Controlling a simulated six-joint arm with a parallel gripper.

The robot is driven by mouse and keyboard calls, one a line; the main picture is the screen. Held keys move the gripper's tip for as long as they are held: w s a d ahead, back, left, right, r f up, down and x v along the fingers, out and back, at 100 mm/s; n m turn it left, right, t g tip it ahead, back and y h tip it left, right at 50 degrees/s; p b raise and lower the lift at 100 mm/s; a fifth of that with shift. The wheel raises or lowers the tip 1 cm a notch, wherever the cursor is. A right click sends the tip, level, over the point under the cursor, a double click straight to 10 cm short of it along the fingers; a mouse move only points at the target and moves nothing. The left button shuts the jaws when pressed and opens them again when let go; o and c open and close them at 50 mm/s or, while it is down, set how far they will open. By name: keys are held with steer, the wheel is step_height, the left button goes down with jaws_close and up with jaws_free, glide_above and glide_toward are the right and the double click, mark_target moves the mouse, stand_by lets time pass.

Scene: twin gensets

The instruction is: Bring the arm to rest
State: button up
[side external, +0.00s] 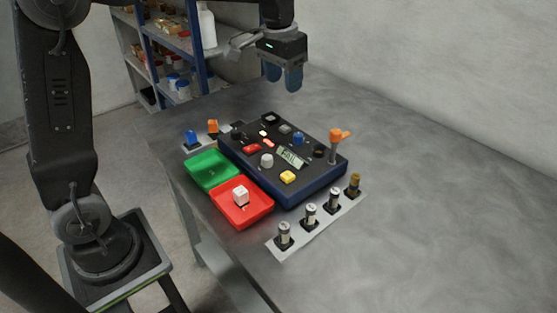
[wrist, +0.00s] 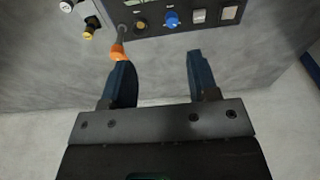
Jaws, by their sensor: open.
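My gripper (side external: 284,78) hangs above the back of the grey table (side external: 420,200), behind the control panel and clear of it. In the wrist view my gripper (wrist: 160,78) shows two blue fingers set apart, with nothing between them. The control panel (side external: 320,188) is a dark box with buttons, knobs and a small display. An orange-handled lever (side external: 340,134) stands upright at its right end. In the wrist view the lever's orange tip (wrist: 117,52) appears near the left finger, and a blue knob (wrist: 171,19) lies beyond the fingers.
A green tray (side external: 211,170) and a red tray (side external: 258,207) holding a white cube (side external: 240,194) sit before the panel. Several cylinders stand on a pale strip (side external: 325,220). Blue and orange pieces are at the left. Shelves (side external: 150,50) stand behind. The table's right side is clear.

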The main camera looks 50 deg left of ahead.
steer(key=s+d+f+t, duration=0.1)
steer(key=s+t, duration=0.1)
steer(key=s, duration=0.9)
steer(key=s+d+f+t, duration=0.2)
steer(key=s, duration=1)
steer(key=shift+d+f, duration=0.25)
